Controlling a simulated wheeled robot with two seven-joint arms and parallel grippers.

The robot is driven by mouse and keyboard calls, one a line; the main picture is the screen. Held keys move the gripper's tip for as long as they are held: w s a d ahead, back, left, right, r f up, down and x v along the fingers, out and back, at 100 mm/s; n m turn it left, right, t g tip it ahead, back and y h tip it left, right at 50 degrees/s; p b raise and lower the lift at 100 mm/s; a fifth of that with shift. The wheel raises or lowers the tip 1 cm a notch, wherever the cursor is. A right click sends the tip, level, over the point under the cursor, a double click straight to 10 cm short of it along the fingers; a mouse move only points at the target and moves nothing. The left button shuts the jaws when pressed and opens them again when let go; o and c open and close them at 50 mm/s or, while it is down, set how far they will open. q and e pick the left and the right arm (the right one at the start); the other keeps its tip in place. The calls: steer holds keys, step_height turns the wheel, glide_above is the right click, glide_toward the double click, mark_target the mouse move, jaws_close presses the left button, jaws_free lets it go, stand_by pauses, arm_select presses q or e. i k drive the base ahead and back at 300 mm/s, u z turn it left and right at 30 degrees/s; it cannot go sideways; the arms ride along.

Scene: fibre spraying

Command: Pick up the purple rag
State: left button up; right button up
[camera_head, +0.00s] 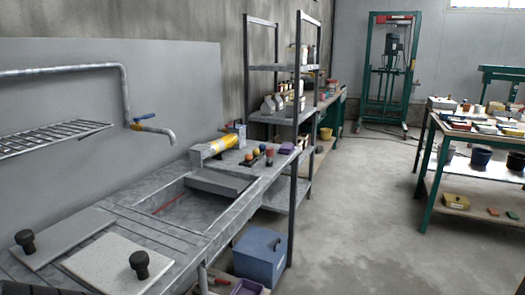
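A small purple item that looks like the folded purple rag (287,148) lies at the far right end of the grey metal sink counter (255,170), beside a shelf post. It is small in the view, so its folds cannot be made out. Neither my left nor my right gripper is in the head view.
Small coloured knobs (257,153) and a yellow-and-grey cylinder (217,147) are left of the purple item. A tap (150,128) overhangs the sink basin (185,208). A blue bin (260,256) stands below the counter. The floor (365,220) between counter and right-hand table is clear.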

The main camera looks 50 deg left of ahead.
mark_target(285, 149)
steer(key=u, duration=1.55)
